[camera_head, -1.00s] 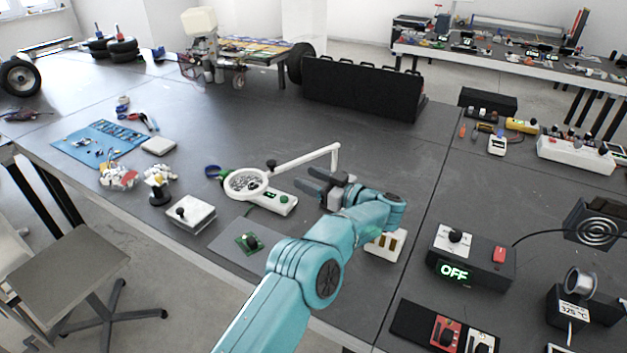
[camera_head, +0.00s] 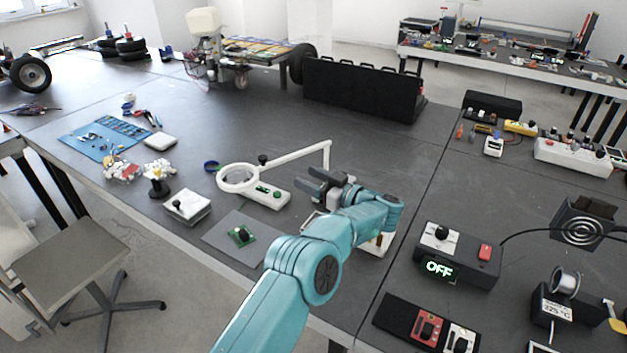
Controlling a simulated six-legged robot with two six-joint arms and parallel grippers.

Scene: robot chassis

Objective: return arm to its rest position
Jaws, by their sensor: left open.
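My left arm comes in from the bottom and reaches over the near part of the dark workbench (camera_head: 400,150). My left gripper (camera_head: 312,186) is at its end, with dark fingers pointing left. It is open, with nothing visible between the fingers. It is just right of the white magnifier lamp (camera_head: 268,192). A white tray-like item (camera_head: 384,243) is partly hidden behind my forearm. My right gripper is out of view.
A green circuit board (camera_head: 241,235) on a grey mat and a white box with a black knob (camera_head: 187,205) are left of my arm. A control box reading OFF (camera_head: 457,254) is to the right. A black case (camera_head: 362,89) stands behind. The bench's middle is mostly clear.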

